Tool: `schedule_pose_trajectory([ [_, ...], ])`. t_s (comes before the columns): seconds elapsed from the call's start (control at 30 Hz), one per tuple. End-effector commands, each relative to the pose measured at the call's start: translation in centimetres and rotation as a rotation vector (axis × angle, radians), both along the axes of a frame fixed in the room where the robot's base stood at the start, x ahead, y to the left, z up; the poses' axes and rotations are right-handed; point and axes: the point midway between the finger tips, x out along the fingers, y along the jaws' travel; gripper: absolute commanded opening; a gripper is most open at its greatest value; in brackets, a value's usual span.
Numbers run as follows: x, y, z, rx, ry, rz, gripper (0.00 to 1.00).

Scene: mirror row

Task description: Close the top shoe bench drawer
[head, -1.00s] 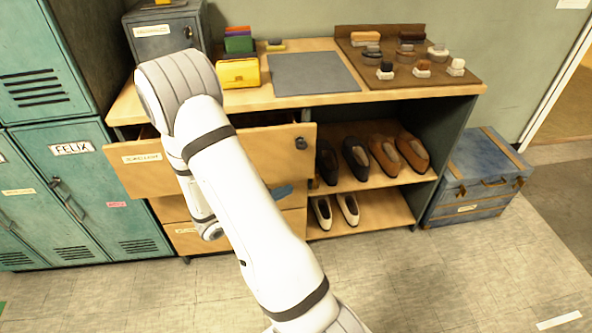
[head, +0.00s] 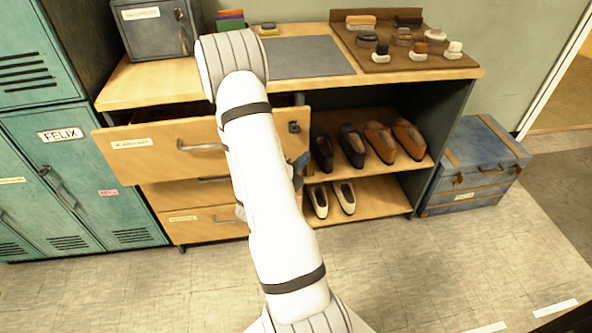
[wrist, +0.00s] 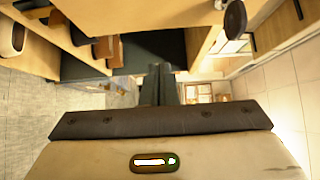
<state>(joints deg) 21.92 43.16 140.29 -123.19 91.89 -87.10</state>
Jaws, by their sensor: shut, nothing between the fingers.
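The top shoe bench drawer (head: 195,148) stands pulled out from the bench in the head view, with a label, a bar handle and a dark lock on its wooden front. My arm crosses in front of its right part. In the wrist view my gripper (wrist: 160,84) has its dark fingers together with nothing between them. In the head view the gripper is mostly hidden behind my arm, low and in front of the bench. I cannot tell whether it touches the drawer.
Two lower drawers (head: 200,226) look closed. Shoes stand on the open shelves (head: 375,165) to the right. A blue trunk (head: 475,170) stands right of the bench and teal lockers (head: 75,180) stand left. A grey safe (head: 155,30) is on top. Floor in front is clear.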

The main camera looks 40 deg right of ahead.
Motion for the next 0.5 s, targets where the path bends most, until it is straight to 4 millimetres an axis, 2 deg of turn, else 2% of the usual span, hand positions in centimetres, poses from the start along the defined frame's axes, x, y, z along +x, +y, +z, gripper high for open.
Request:
schedule_pose_trajectory([
  [0.03, 0.0, -1.1, 0.0, -0.001, -0.002, -0.005, 0.00],
  [0.2, 2.3, -2.4, 0.0, -0.001, -0.001, -0.002, 0.00],
  [0.5, 3.4, -3.2, 0.0, 0.000, 0.000, -0.001, 0.00],
])
